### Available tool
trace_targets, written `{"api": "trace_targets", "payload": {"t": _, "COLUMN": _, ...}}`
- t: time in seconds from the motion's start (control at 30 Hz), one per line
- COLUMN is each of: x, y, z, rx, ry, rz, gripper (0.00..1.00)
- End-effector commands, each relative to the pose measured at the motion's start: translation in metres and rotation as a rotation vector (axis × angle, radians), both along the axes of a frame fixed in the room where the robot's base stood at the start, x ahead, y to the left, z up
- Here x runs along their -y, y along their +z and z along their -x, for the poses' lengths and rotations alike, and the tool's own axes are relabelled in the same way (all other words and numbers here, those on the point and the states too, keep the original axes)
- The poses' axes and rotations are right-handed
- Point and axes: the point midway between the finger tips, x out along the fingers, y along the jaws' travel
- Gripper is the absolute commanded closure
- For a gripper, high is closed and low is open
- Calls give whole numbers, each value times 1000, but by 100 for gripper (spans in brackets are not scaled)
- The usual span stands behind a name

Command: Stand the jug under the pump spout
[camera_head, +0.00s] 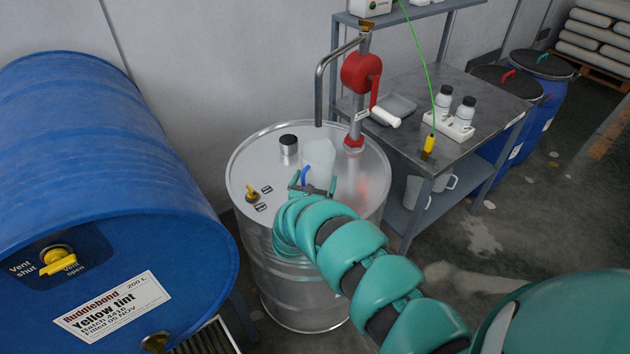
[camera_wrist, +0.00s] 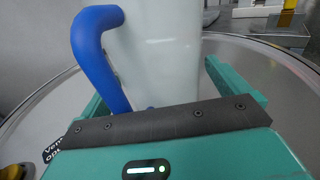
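The whitish translucent jug (camera_head: 319,154) with a blue handle stands upright on the silver drum's lid, below the grey pump spout (camera_head: 319,92) in the head view. The spout's end appears just above the jug's rim. I cannot tell whether they line up in depth. My gripper (camera_head: 315,178) is low at the jug's near side. In the wrist view the jug (camera_wrist: 155,55) is between my teal fingers, its blue handle (camera_wrist: 92,55) at the left. The right fingertip is close beside the jug, and the left is partly hidden behind the handle. Contact is unclear.
The silver drum (camera_head: 258,160) bears a dark-capped bung (camera_head: 288,145), a yellow valve (camera_head: 252,194) and the red pump (camera_head: 360,73) with its crank. A big blue drum (camera_head: 90,150) lies at the left. A metal bench (camera_head: 480,90) with bottles stands at the right.

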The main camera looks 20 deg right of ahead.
Motion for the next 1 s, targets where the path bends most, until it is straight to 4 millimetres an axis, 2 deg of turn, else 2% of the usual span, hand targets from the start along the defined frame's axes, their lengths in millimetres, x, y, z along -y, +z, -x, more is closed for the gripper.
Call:
{"api": "trace_targets", "payload": {"t": 0.27, "x": 0, "y": 6, "z": 0, "rx": 0, "ry": 0, "rz": 0, "gripper": 0}}
{"api": "trace_targets", "payload": {"t": 0.7, "x": -30, "y": 5, "z": 48, "rx": -4, "ry": 0, "rz": 0, "gripper": 0}}
{"api": "trace_targets", "payload": {"t": 1.0, "x": -40, "y": 3, "z": 63, "rx": 0, "ry": -1, "rz": 0, "gripper": 0}}
